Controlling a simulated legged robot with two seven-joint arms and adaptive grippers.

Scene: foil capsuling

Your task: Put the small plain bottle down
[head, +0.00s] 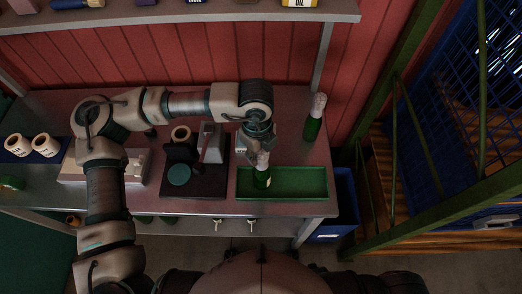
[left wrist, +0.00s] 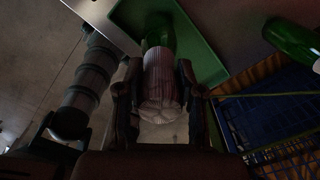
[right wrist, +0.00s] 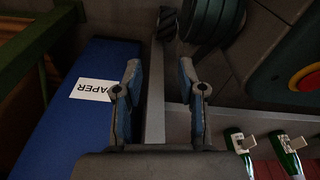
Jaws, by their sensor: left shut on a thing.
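My left gripper (head: 262,152) is shut on the pale top of a small green bottle (head: 263,180). The bottle is upright over the green tray (head: 310,194), near its left part; I cannot tell if its base touches the tray floor. In the left wrist view the pale, ribbed top (left wrist: 163,85) sits between the fingers, with the green body beyond it and the tray (left wrist: 205,62) around. My right gripper (right wrist: 160,85) shows in the right wrist view, fingers apart with nothing between them. It is not visible in the head view.
A taller green bottle (head: 314,118) with a pale top stands behind the tray's right end. A dark-based device (head: 208,183) stands left of the tray. A blue bin (right wrist: 75,110) labelled PAPER is beside the table. A shelf (head: 180,14) runs above the back.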

